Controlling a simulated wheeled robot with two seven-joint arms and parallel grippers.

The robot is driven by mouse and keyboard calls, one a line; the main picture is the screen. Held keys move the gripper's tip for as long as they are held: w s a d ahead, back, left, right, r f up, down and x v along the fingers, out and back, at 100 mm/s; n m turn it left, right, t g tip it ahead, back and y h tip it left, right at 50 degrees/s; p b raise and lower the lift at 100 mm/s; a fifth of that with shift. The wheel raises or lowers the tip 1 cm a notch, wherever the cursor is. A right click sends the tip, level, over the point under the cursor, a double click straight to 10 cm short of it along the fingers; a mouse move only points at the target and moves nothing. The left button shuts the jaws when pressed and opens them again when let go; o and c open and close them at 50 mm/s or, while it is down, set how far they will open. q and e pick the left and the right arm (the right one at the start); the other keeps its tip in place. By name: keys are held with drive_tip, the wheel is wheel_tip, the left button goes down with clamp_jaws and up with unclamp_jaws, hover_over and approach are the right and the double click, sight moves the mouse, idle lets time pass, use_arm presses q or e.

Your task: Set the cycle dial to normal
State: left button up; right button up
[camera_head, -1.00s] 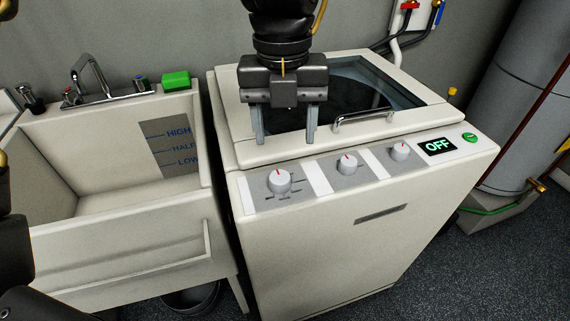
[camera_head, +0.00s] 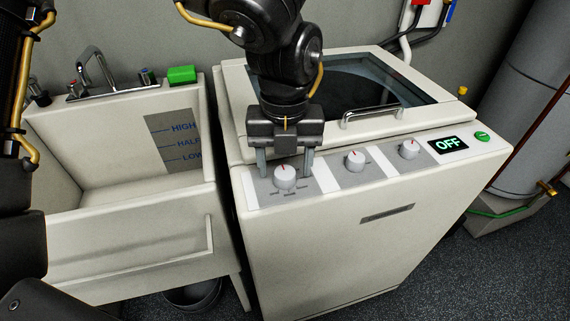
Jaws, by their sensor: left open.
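Each pointer points roughly up in the picture. No dial's label is readable, so I cannot tell which is the cycle dial. My left gripper (camera_head: 286,170) is open and points down at the left dial. Its fingers straddle this dial in the picture, with gaps on both sides. I cannot tell how far down they reach around it. My right gripper is not in view.
The washer lid (camera_head: 370,128) with its metal handle (camera_head: 372,113) is behind the panel. The display (camera_head: 449,145) reads OFF, beside a green button (camera_head: 482,136). A sink (camera_head: 120,195) with a green block (camera_head: 181,75) stands at left. A grey tank (camera_head: 525,125) stands at right.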

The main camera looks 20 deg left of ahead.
use_arm(q)
drive_tip(key=shift+f, duration=0.3)
drive_tip(key=c, duration=1)
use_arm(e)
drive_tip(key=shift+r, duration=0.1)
